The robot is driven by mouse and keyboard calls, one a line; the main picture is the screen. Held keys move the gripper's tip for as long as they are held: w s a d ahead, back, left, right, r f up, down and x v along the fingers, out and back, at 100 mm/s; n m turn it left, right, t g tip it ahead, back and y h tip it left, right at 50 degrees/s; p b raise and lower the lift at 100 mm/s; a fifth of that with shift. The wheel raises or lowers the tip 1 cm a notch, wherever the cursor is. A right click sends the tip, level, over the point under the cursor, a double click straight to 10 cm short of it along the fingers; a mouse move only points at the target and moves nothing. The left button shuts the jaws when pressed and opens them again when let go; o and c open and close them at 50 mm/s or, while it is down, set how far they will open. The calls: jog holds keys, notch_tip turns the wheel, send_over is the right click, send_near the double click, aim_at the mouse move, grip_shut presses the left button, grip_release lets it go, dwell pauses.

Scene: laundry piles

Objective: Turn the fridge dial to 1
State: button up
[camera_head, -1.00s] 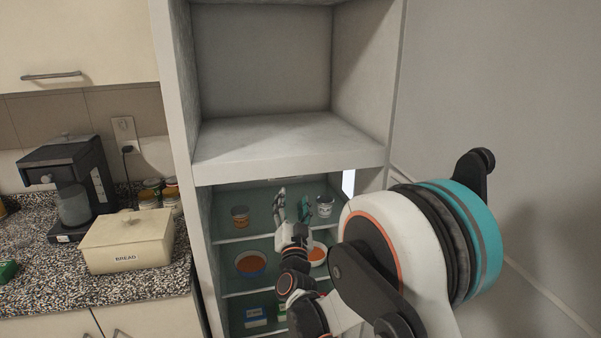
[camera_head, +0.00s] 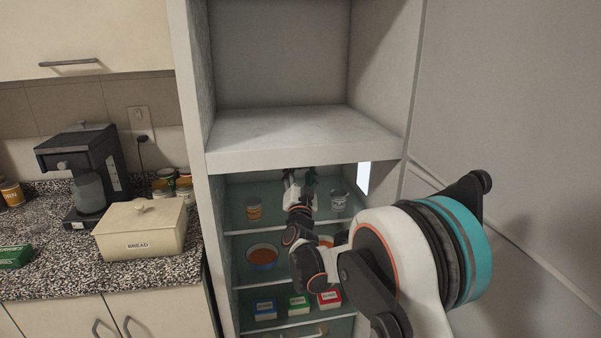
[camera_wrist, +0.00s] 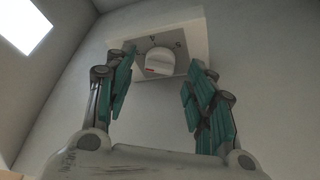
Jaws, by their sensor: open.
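The fridge dial (camera_wrist: 160,60) is a round white knob on a grey plate (camera_wrist: 177,65) in a pale housing, seen from below in the wrist view. My gripper (camera_wrist: 162,63) is open, with one teal-padded finger on each side of the dial. I see no clear contact with the knob. In the head view, my gripper (camera_head: 300,178) is inside the top of the open fridge (camera_head: 238,190), its tips partly hidden by the upper edge, and the dial is hidden.
A small can (camera_head: 254,208) and a grey tin (camera_head: 338,201) stand on the top shelf to either side of my arm. A bowl (camera_head: 263,257) and several boxes (camera_head: 299,305) sit lower. The cabinet ledge (camera_head: 300,153) overhangs the opening.

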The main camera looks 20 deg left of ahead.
jog(key=shift+x, duration=0.85)
jog(key=c, duration=1.1)
jog(key=shift+o, duration=0.2)
